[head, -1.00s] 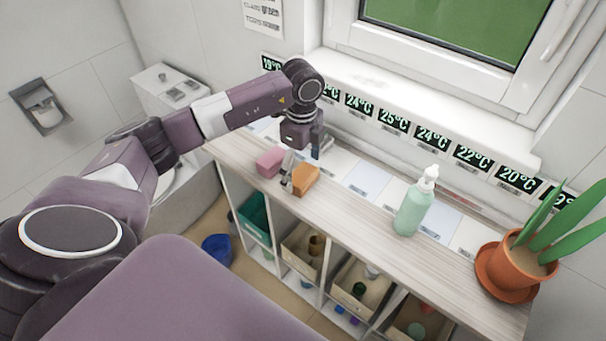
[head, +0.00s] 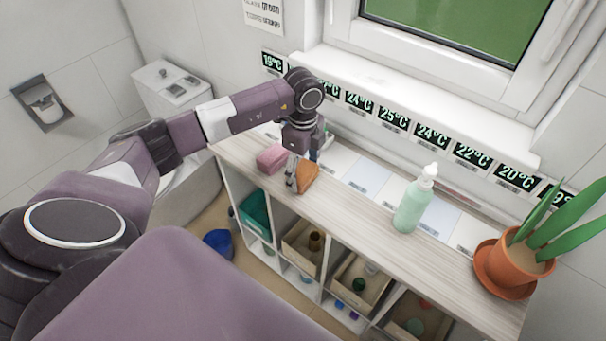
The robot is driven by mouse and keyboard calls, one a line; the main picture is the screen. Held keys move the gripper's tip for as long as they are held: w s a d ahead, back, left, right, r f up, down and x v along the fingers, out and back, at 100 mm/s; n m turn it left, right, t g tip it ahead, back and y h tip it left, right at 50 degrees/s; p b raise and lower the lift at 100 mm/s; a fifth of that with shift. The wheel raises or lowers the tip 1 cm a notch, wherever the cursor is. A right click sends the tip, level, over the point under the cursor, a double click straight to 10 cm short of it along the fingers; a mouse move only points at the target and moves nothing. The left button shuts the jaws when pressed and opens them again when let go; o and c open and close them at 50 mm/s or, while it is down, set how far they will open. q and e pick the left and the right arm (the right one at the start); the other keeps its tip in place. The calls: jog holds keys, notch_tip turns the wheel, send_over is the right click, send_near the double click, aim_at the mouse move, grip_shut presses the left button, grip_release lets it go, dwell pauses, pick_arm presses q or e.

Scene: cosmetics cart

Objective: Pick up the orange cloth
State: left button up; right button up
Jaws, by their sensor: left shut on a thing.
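The orange cloth (head: 308,176) is a small folded block on the wooden top of the cart, left of the middle. My left gripper (head: 301,172) reaches down over it from above and is shut on it. One finger shows at the cloth's left side; the other is partly hidden behind it. I cannot tell whether the cloth is clear of the surface. A pink cloth (head: 271,158) lies just left of the gripper. My right gripper is not in view.
A green pump bottle (head: 413,203) stands to the right on the cart top (head: 350,216). A potted plant (head: 515,262) stands at the right end. Bins fill the shelves below. The wall and window sill (head: 400,100) rise behind.

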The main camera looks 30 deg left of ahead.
pick_arm(q)
jog(key=shift+r, duration=0.15)
notch_tip(320, 180, up, 13)
jog(key=b, duration=0.3)
notch_tip(320, 180, up, 5)
send_over(304, 170)
jog(key=shift+s+r, duration=0.2)
jog(key=shift+r, duration=0.7)
